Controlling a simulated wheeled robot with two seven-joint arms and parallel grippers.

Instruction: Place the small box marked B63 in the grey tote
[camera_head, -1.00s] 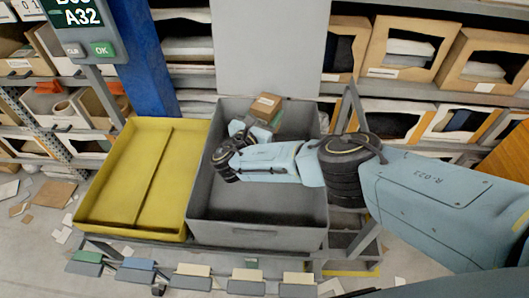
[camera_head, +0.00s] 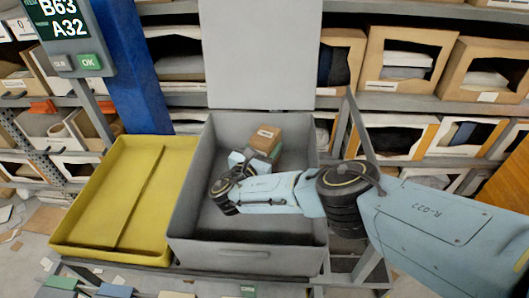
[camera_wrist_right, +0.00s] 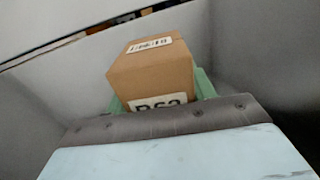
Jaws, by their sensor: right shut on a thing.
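The small brown box (camera_head: 266,139) has a white label on top. In the right wrist view the box (camera_wrist_right: 155,70) shows a partly hidden mark that looks like B63. My right gripper (camera_head: 256,158) reaches into the grey tote (camera_head: 185,205) and is shut on the box, near the tote's back wall. Green finger parts show beside the box in the right wrist view. Whether the box touches the tote floor cannot be told. My left gripper is not in view.
An empty yellow tray (camera_head: 100,215) stands left of the grey tote. A screen (camera_head: 65,30) reading B63 and A32 stands at upper left, by a blue post (camera_head: 135,70). Racks with open cartons (camera_head: 405,60) fill the back. The tote's front floor is clear.

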